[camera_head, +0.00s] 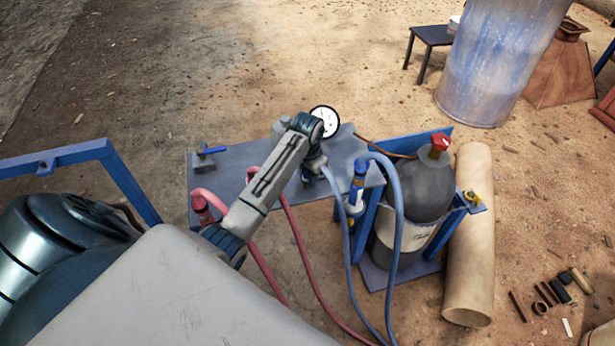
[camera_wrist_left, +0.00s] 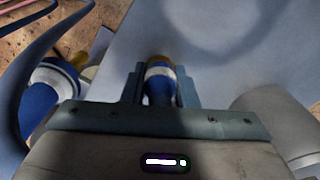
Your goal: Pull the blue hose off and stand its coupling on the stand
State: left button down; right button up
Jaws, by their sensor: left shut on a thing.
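My left gripper (camera_head: 316,168) is over the grey plate (camera_head: 232,172), beside the round gauge. In the left wrist view its fingers (camera_wrist_left: 160,88) are shut on a coupling (camera_wrist_left: 158,72) with a brass-coloured end, a pale band and a blue part. A blue hose (camera_head: 345,245) runs down from the gripper in the head view. Another blue coupling (camera_head: 358,182) is upright at the plate's right edge, with a blue hose arching from its top; it also shows in the left wrist view (camera_wrist_left: 42,98). I cannot tell whether the held coupling touches a fitting. I cannot pick out the stand surely.
A white-faced gauge (camera_head: 324,121) stands behind the gripper. Red hoses (camera_head: 297,235) hang at the plate's front, and a blue-handled valve (camera_head: 210,151) is at its left.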

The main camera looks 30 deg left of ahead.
pick_arm(q)
jog(key=shift+f+p, duration=0.15)
jog(key=shift+p, duration=0.45)
pick_arm(e)
jog(key=shift+r, duration=0.55)
dwell(0.4)
pick_arm(q)
jog(key=c, duration=1.1)
grip_release()
jog(key=shift+o, duration=0.2)
pick_arm(e)
jog(key=shift+f, duration=0.1)
pick_arm(q)
jog(key=shift+r, duration=0.55)
notch_tip(320, 180, up, 9)
jog(key=shift+f+p, duration=0.2)
jog(key=shift+p, duration=0.2)
jog(key=shift+r, duration=0.6)
pick_arm(e)
jog(key=s+f, duration=0.4)
jog(key=f, duration=0.2)
jog(key=shift+d, duration=0.4)
